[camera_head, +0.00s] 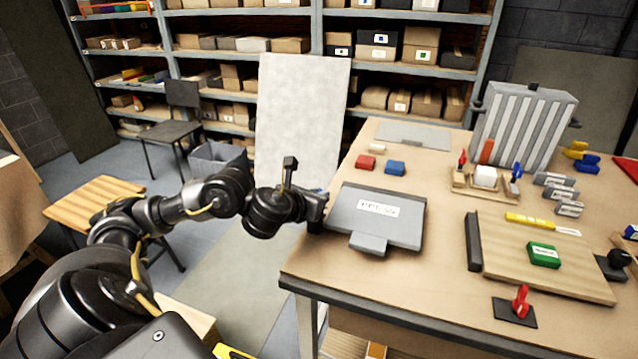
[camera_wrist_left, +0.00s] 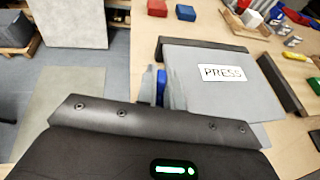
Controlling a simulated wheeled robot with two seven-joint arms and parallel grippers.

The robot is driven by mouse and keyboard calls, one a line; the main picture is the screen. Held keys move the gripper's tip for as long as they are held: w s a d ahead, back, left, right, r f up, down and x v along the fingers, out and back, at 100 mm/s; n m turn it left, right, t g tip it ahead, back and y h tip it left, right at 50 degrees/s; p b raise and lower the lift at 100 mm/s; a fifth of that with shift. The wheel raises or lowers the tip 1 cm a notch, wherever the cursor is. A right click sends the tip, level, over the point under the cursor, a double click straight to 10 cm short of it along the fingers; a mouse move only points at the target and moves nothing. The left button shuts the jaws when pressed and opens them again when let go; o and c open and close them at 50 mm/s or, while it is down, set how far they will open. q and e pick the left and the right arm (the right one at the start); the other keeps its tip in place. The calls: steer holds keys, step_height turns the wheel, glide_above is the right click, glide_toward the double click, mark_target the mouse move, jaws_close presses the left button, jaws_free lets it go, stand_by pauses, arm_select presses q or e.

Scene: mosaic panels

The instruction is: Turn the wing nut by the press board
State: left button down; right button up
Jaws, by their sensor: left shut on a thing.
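The grey press board (camera_head: 352,222) with its white PRESS label lies flat near the left edge of the workbench. It also fills the right side of the left wrist view (camera_wrist_left: 225,104). A blue wing nut (camera_wrist_left: 160,88) stands at the board's left side, mostly hidden by my fingers. My left gripper (camera_head: 318,210) reaches in from the left at the bench edge. Its fingertips in the left wrist view (camera_wrist_left: 162,95) are shut on the blue wing nut, one on each side. My right gripper is not in view.
A red block (camera_head: 365,162) and a blue block (camera_head: 395,168) lie behind the board. To the right are a wooden board (camera_head: 490,262) with a green block (camera_head: 543,256), and a red wing nut (camera_head: 521,300) on a dark plate. The bench front near the press board is clear.

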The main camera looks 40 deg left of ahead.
arm_select(q)
steer(key=shift+a+r+n+y+p, duration=0.1)
steer(key=shift+r+n+y+p, duration=0.05)
steer(key=shift+n+y+p, duration=0.8)
steer(key=shift+g, duration=0.3)
steer(key=shift+n+y+p, duration=0.25)
steer(key=shift+y+p, duration=0.2)
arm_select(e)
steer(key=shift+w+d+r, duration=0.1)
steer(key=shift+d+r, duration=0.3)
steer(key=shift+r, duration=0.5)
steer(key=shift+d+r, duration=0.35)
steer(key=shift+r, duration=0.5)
arm_select(q)
steer(key=shift+a, duration=0.1)
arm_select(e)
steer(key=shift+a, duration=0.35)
arm_select(q)
steer(key=c, duration=1.5)
jaws_free()
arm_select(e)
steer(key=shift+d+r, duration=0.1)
